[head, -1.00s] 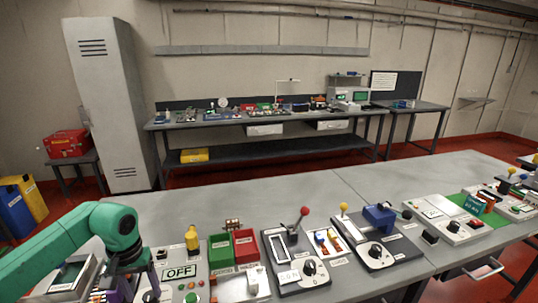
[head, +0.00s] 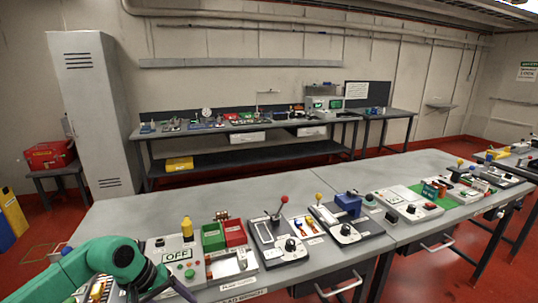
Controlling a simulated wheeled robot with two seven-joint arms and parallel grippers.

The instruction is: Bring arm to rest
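My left arm (head: 92,262) is green and comes in from the lower left, over the near left end of the front bench. Its dark wrist (head: 150,276) bends down beside the panel marked OFF (head: 176,256). My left gripper's fingertips cannot be made out clearly at the bottom edge, so I cannot tell whether it is open or shut. I see nothing clearly held. My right arm and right gripper are out of view.
On the front bench (head: 150,208) stand a green bin (head: 212,238), a red bin (head: 235,233), a red-knobbed lever unit (head: 283,240), and a unit with a blue block (head: 349,203). The bench's back strip is clear. A grey locker (head: 90,110) stands behind.

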